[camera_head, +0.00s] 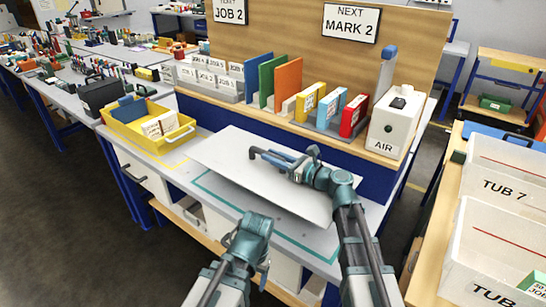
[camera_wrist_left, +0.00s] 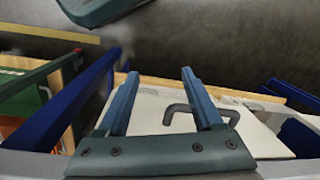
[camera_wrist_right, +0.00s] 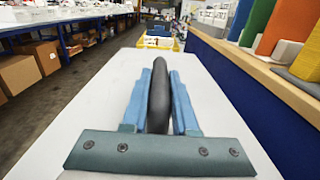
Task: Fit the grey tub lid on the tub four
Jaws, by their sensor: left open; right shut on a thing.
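The grey tub lid (camera_head: 225,155) is a large pale flat panel with a dark bar handle (camera_head: 262,154), above the bench in the head view. My right gripper (camera_head: 288,166) is shut on this handle. In the right wrist view the dark handle (camera_wrist_right: 158,95) stands between the blue fingers, with the lid (camera_wrist_right: 95,110) spread below. My left gripper (camera_head: 264,272) is open and empty, low at the bench's front. In the left wrist view its fingers (camera_wrist_left: 158,75) are apart, with a grey handle on a pale face beyond. No tub marked four can be read; the front tub's number (camera_head: 490,290) is cut off.
Tub 7 (camera_head: 500,180) stands on a wooden-edged bench at right, with a dark floor gap between benches. A yellow tray (camera_head: 150,125) sits left of the lid. Coloured binders and a white AIR box (camera_head: 397,120) line the raised shelf behind.

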